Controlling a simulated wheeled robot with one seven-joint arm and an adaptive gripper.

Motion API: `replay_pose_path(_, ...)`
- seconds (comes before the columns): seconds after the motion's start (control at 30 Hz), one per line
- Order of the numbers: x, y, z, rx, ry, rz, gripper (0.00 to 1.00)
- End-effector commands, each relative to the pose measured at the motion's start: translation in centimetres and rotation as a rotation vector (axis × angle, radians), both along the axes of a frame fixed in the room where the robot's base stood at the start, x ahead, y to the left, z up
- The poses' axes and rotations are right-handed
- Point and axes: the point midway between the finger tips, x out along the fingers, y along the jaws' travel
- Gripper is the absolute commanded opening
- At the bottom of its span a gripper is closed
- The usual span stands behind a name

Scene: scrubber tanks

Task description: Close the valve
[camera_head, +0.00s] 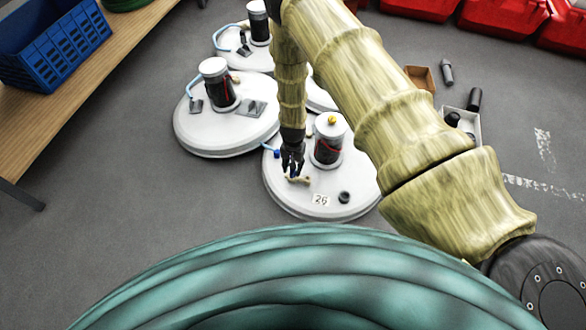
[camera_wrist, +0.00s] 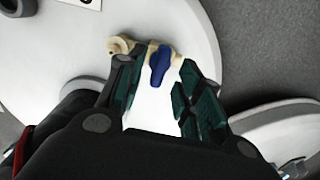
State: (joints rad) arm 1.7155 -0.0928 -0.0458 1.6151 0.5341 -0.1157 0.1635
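The valve (camera_wrist: 160,66) is a small cream pipe fitting with a blue lever handle, on a white round tank lid (camera_head: 280,196). In the wrist view the blue handle points down toward my palm, across the pipe. My gripper (camera_wrist: 156,74) is open, with one dark green finger on each side of the handle. Gaps show between the handle and both fingers; whether the left finger touches the cream pipe I cannot tell. In the head view my gripper (camera_head: 292,167) points down at the cream fitting (camera_head: 299,180), and the blue handle is hidden.
On the same lid stand a dark canister with a white cap (camera_head: 328,142), a black knob (camera_head: 344,197) and a number tag (camera_head: 320,200). Another lidded tank (camera_head: 222,133) stands to the left, more behind. A wooden table (camera_head: 110,45) holds a blue crate (camera_head: 52,38).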

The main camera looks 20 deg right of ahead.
Motion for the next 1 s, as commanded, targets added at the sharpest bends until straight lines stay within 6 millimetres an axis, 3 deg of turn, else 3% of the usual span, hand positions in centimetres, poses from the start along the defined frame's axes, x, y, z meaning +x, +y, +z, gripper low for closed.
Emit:
replay_pose_path(0.53,0.0,0.0,8.1,0.001,-0.001,0.0,0.36)
replay_pose_path(0.73,0.0,0.0,9.5,0.0,0.0,0.0,0.36)
replay_pose_path(1.0,-0.1,0.0,9.8,0.0,0.001,0.0,0.36)
